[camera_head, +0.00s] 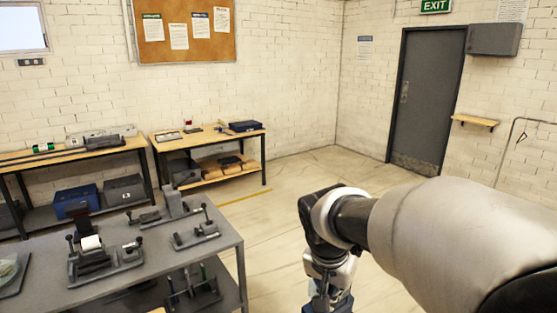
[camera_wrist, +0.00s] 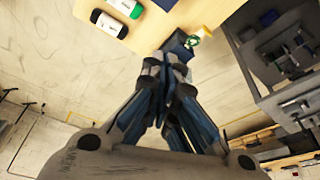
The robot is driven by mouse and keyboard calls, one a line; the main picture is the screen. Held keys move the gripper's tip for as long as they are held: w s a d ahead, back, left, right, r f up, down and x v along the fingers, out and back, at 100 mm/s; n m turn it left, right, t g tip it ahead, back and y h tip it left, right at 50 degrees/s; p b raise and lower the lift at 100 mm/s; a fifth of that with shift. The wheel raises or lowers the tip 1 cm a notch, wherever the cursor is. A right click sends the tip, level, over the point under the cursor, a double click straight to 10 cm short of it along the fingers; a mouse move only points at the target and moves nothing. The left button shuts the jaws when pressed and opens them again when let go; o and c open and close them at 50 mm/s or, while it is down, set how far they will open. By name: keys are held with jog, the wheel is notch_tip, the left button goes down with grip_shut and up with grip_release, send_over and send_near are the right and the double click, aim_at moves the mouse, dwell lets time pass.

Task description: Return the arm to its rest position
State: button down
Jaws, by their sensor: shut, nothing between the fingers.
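My gripper (camera_wrist: 170,68) shows in the wrist view with its fingers drawn together at the tips and nothing between them. In the head view my arm reaches in from the right edge and bends downward at the wrist. The gripper's lower end is cut off at the bottom of the head view, beside the grey table and over the floor.
A grey metal table (camera_head: 222,243) with dark fixtures stands at the left. Two wooden-topped benches (camera_head: 70,156) (camera_head: 205,137) stand along the back wall. A grey door (camera_head: 425,100) is at the right. The floor (camera_head: 280,215) between table and door is clear.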

jog(key=s+d+r+n+t, duration=0.1)
jog(key=s+n, duration=0.2)
jog(key=s, duration=0.8)
jog(key=s+d+r+n+y, duration=0.1)
jog(key=s+d+r+n, duration=0.1)
jog(key=s, duration=0.9)
jog(key=shift+d+n+t+y, duration=0.15)
jog(key=shift+n+t+y, duration=0.2)
jog(key=shift+n, duration=0.35)
